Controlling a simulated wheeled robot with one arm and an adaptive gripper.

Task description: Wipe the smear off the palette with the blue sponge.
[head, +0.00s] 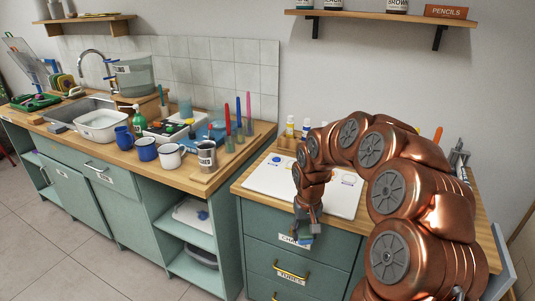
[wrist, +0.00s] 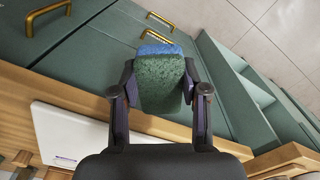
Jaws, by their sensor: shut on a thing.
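My gripper (head: 308,222) is shut on the blue sponge (head: 305,239), in front of the right cabinet's drawers. In the wrist view, both fingers of the gripper (wrist: 159,82) press the sides of the sponge (wrist: 160,48), which has a blue layer and a green layer. The sponge is clear of any surface that I can make out.
A white board (head: 268,178) with printed shapes lies on the right worktop, partly behind my arm. The left counter (head: 195,182) holds mugs, a steel cup (head: 207,157), brushes in jars and a basin (head: 103,124). Brass handles (head: 290,272) stick out from the drawers. The floor in front is clear.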

